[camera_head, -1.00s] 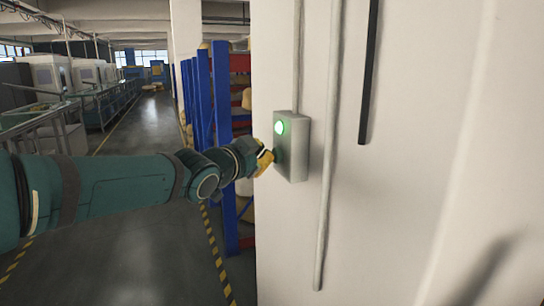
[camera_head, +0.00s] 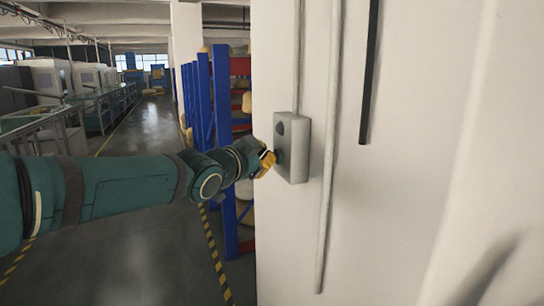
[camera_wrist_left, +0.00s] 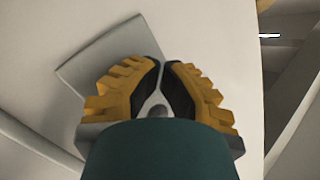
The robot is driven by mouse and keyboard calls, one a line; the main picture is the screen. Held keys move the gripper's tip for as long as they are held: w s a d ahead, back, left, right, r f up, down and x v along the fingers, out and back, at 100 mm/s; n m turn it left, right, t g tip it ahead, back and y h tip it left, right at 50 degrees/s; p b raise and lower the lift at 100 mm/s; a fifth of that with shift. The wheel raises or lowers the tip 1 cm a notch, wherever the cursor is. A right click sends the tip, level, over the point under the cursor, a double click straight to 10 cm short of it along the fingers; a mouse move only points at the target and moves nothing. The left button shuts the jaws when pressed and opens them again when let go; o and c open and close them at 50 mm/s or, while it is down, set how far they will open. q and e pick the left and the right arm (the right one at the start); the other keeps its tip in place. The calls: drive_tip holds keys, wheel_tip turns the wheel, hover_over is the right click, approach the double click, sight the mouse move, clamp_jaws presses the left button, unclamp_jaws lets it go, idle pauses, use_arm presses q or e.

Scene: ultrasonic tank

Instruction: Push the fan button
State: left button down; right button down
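A grey control box (camera_head: 300,150) is fixed to the pale wall. Its upper round light or button (camera_head: 280,128) is dark. A lower dark green button (camera_head: 280,155) is partly hidden by my left gripper (camera_head: 272,160), whose yellow fingers are at the box's front face and appear to touch the button. In the left wrist view the box (camera_wrist_left: 92,58) lies beyond the fingertips of my left gripper (camera_wrist_left: 161,64). The fingers are together at the tips with nothing seen held between them. The fan is not in view. My right gripper is not in view.
Grey conduits (camera_head: 331,150) run along the wall (camera_head: 420,180) by the box. Blue shelving uprights (camera_head: 224,150) stand just behind my left wrist. An open aisle (camera_head: 150,125) with machines (camera_head: 55,75) stretches away at the left.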

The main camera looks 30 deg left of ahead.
use_arm(q)
drive_tip(key=shift+s, duration=0.1)
drive_tip(key=s+a+p, duration=0.4)
drive_tip(key=p, duration=0.1)
drive_tip(key=shift+s+p, duration=0.3)
idle(0.4)
